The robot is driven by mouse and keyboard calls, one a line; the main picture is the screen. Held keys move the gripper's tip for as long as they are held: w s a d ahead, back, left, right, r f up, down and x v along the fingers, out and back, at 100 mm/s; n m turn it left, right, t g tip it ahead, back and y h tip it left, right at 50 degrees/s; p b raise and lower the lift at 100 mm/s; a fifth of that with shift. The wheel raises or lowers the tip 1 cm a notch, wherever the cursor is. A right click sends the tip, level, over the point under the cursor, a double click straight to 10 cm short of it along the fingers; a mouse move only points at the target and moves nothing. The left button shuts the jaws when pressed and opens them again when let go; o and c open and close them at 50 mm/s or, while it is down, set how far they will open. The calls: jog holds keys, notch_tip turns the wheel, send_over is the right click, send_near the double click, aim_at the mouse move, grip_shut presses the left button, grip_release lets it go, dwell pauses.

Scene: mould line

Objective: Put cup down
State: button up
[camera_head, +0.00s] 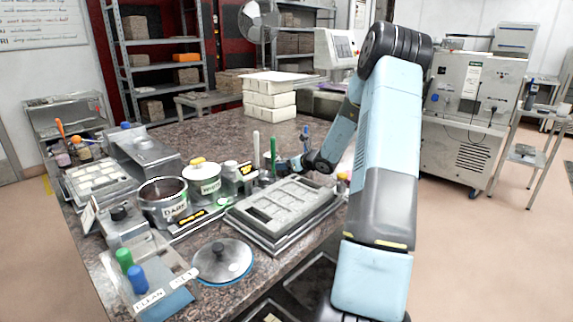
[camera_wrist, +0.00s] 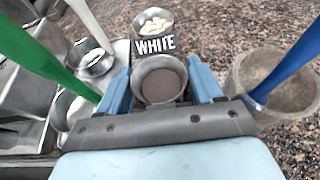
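In the wrist view a small round metal cup (camera_wrist: 160,81) with brown contents sits between the two blue fingers of my gripper (camera_wrist: 162,90). The fingers press on its left and right sides, so the gripper looks shut on it. The cup's underside is hidden, so I cannot tell if it touches a surface. In the head view my gripper (camera_head: 291,166) is low over the far side of the counter, beyond the mould, and the cup cannot be made out there.
A cup labelled WHITE (camera_wrist: 154,24) stands just beyond the held cup. A grey-brown pot (camera_wrist: 278,90) with a blue-handled tool is on the right. Metal cups (camera_wrist: 90,58) and green and white handles are on the left. A grey mould (camera_head: 285,205) lies nearer; speckled counter (camera_head: 215,133) is clear behind.

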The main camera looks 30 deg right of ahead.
jog(key=shift+o, duration=0.4)
jog(key=shift+r, duration=0.1)
jog(key=shift+s+d+r, duration=0.1)
jog(key=shift+s, duration=0.1)
jog(key=v, duration=1.1)
jog(key=shift+s, duration=0.2)
jog(key=shift+s+r, duration=0.1)
jog(key=shift+r, duration=0.1)
jog(key=s+a+r+n+g+y, duration=0.1)
jog(key=s+a+r+n+g, duration=0.1)
jog(key=s+a+r+n, duration=0.35)
jog(key=s+a+r+n+g, duration=0.25)
jog(key=a+n, duration=0.35)
jog(key=a, duration=0.5)
jog(key=s+a+r+n+g+y, duration=0.1)
jog(key=s+a+r+n+g, duration=0.1)
jog(key=s+a+r+n, duration=0.45)
jog(key=s+a+r+n+h, duration=0.1)
jog(key=s+a+n+h, duration=0.1)
jog(key=s+n, duration=0.5)
jog(key=s+a+r+n+h, duration=0.2)
jog(key=s+n+h, duration=0.2)
jog(key=s, duration=0.9)
jog(key=n, duration=0.3)
jog(key=shift+s+a, duration=0.2)
jog(key=shift+a, duration=0.15)
